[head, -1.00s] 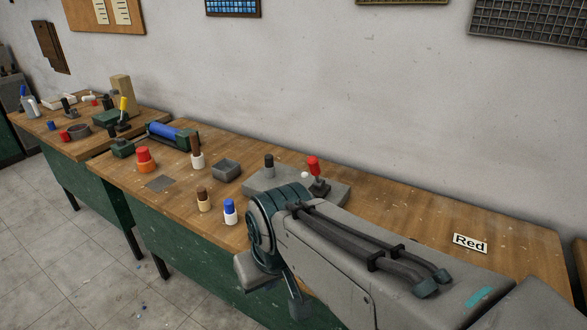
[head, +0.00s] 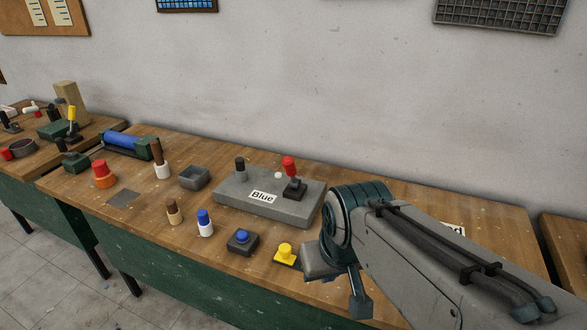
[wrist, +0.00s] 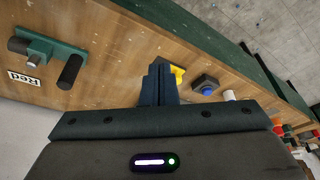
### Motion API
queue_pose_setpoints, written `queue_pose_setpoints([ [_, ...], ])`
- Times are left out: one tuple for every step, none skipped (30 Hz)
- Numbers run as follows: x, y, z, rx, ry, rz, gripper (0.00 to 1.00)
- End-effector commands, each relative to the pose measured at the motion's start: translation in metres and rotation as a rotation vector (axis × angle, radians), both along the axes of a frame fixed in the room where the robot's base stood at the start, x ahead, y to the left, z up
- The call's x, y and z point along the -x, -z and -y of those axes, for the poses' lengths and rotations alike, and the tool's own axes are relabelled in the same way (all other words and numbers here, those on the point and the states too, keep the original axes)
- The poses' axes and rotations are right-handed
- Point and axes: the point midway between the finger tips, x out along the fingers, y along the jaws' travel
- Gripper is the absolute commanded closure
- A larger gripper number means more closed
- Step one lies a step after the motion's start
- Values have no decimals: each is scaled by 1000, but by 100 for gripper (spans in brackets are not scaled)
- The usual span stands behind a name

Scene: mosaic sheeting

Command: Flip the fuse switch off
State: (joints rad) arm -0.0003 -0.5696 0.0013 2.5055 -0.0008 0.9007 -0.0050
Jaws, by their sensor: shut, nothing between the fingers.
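No switch in view is marked as a fuse, so I cannot tell for sure which one it is. A red-topped lever (head: 290,168) on a dark base stands at the right end of a grey block (head: 275,207) labelled Blue. A green device with dark handles (wrist: 40,50) lies beside the Red label (wrist: 24,79) in the wrist view. My gripper (wrist: 160,68) is shut and empty, its fingertips over the bench near a yellow button (wrist: 178,74).
A blue button (head: 242,238) sits on the front of the wooden bench (head: 130,165), left of the yellow button (head: 286,251). Blue-topped (head: 205,225) and brown-topped (head: 173,212) pegs stand further left. The wall closes the back.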

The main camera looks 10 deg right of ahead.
Motion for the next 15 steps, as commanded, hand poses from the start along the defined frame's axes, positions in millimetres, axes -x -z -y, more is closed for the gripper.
queue_pose_setpoints([
  [0, 0, 0, 0, 0, 0, 100],
  [0, 0, 0, 0, 0, 0, 100],
  [0, 0, 0, 0, 0, 0, 100],
  [0, 0, 0, 0, 0, 0, 100],
  [0, 0, 0, 0, 0, 0, 100],
  [0, 0, 0, 0, -1, 0, 100],
  [0, 0, 0, 2, -4, -1, 100],
  [-1, 0, 0, 6, -11, -4, 100],
  [-3, 1, 0, 15, -27, -9, 100],
  [-5, 1, 1, 25, -43, -16, 100],
  [-8, 2, 2, 41, -67, -24, 100],
  [-13, 3, 4, 68, -110, -39, 100],
  [-17, 4, 5, 93, -148, -54, 100],
  [-23, 6, 7, 123, -193, -69, 100],
  [-32, 8, 9, 170, -261, -94, 100],
])
